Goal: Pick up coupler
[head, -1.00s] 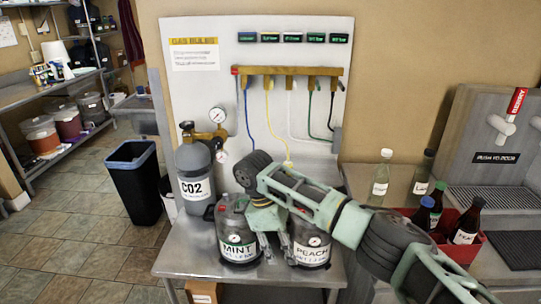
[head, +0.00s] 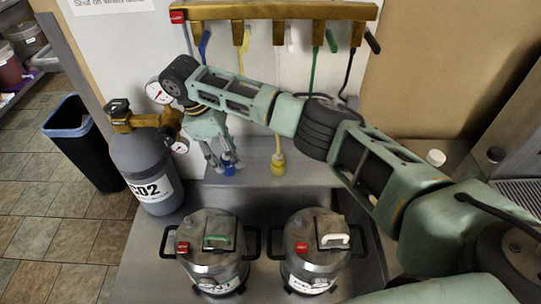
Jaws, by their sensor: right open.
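A blue coupler (head: 228,168) stands low on the grey ledge against the back panel, partly hidden by my right gripper. My right gripper (head: 224,164) points down and is open, with its fingertips close around the blue coupler. I cannot tell whether they touch it. A yellow coupler (head: 279,163) on a yellow hose stands just to the right, apart from the gripper. My left gripper is out of view.
Two steel kegs, the left one (head: 208,268) and the right one (head: 312,265), stand in front below the ledge. A CO2 cylinder (head: 146,160) with gauges is close on the left. A brass manifold (head: 265,12) with colored valves is above my arm.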

